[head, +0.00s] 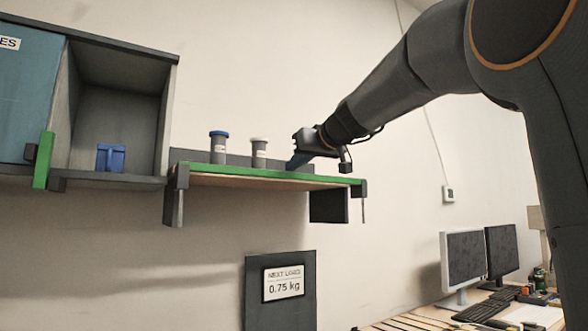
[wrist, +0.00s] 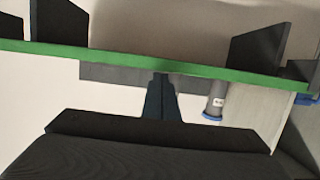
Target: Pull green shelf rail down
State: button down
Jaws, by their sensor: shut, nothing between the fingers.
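The green shelf rail (head: 265,173) runs along the front edge of a wall shelf and looks roughly level. In the wrist view the green rail (wrist: 120,60) crosses the upper part of the picture. My gripper (head: 292,165) is shut and empty, over the right half of the shelf at the rail. In the wrist view the closed fingertips (wrist: 160,76) meet the rail's lower edge in the picture; I cannot tell whether they touch it.
A blue-lidded container (head: 218,147) and a white-lidded container (head: 259,153) stand on the shelf left of my gripper. An open cubby (head: 115,100) holds a blue object (head: 110,158). A sign (head: 283,283) reads "0.75 kg". Monitors (head: 465,258) stand on the desk at lower right.

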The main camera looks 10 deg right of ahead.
jog(key=shift+f+b, duration=0.4)
jog(key=shift+f, duration=0.3)
jog(key=s+d+r+b, duration=0.1)
jog(key=s+d+r, duration=0.2)
jog(key=s+r, duration=0.4)
jog(key=shift+s, duration=1.15)
jog(key=shift+r, duration=0.1)
